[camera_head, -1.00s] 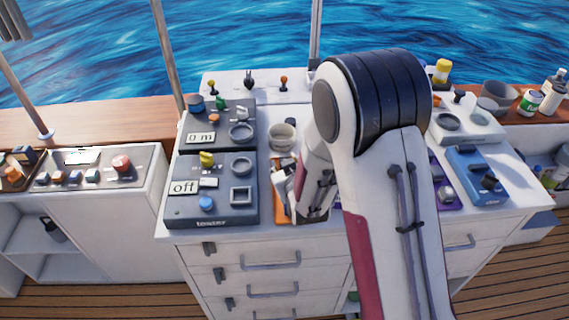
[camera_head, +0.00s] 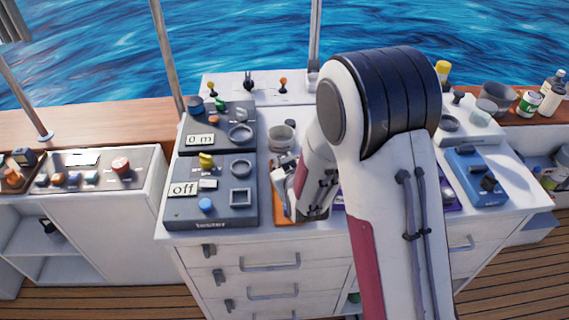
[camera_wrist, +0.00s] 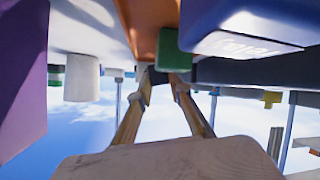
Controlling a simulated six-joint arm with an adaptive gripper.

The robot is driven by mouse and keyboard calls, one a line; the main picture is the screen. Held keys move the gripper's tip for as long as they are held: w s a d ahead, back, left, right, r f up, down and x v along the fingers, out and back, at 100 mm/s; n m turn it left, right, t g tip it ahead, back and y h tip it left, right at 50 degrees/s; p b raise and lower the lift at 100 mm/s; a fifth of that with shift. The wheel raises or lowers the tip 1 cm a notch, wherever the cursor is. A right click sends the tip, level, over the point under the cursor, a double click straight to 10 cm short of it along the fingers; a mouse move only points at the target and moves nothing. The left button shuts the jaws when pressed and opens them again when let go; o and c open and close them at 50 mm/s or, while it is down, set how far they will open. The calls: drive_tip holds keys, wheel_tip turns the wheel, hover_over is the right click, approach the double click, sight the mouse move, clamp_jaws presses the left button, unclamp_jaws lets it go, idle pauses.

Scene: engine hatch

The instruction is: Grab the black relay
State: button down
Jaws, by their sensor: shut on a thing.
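My gripper (camera_head: 286,192) is low over the orange panel (camera_head: 287,219) at the middle of the white counter. My arm hides much of this spot in the head view. In the wrist view, the two fingers of my gripper (camera_wrist: 161,78) are shut on a small dark thing, which appears to be the black relay (camera_wrist: 158,75). Only a little of it shows between the fingertips. A green block (camera_wrist: 174,53) is close beside it, in front of the orange panel (camera_wrist: 145,22). I cannot tell whether the relay touches the panel.
The dark tester panel (camera_head: 222,222) with knobs and sockets is just left of my gripper. A pale cup (camera_head: 281,138) stands behind it. A blue device (camera_head: 477,175) is at the right. White drawers (camera_head: 268,278) are below the counter.

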wheel_tip(320, 180, up, 9)
drive_tip(key=shift+f, duration=0.15)
idle(0.4)
